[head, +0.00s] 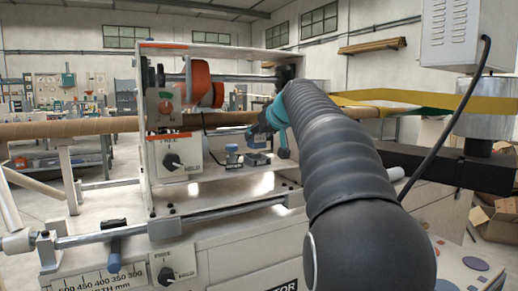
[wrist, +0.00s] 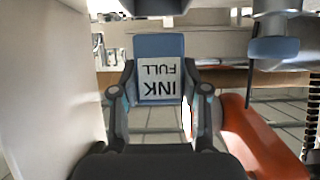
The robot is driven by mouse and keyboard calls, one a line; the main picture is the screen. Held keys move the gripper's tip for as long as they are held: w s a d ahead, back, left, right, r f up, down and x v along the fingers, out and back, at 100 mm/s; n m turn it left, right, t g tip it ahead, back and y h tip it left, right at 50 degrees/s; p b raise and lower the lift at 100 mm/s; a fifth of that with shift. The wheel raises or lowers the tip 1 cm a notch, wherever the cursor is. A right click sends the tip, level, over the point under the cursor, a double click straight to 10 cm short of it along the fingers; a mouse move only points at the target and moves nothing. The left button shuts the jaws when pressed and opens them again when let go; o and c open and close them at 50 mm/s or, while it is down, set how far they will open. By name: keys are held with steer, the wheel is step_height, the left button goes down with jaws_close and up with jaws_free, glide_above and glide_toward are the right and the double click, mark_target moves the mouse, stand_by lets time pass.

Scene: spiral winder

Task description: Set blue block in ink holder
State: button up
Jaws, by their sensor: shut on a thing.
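In the wrist view my gripper (wrist: 160,100) is shut on a blue block (wrist: 158,46). The block carries a white label reading INK FULL, upside down in this view.
A small blue-topped cylinder (head: 232,152) stands left of that piece. An orange wheel (head: 200,84) is at the bay's upper left, and a long brown tube (head: 70,130) crosses the machine.

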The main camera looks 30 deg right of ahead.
mark_target(260, 146)
steer(key=shift+f+b, duration=0.3)
steer(key=shift+f, duration=1.7)
steer(key=shift+f, duration=0.2)
steer(key=o, duration=1.2)
steer(key=shift+s+r, duration=0.2)
steer(key=shift+r, duration=0.1)
steer(key=b+v, duration=0.1)
steer(key=v, duration=1)
steer(key=shift+s, duration=0.3)
steer(key=shift+r, duration=0.1)
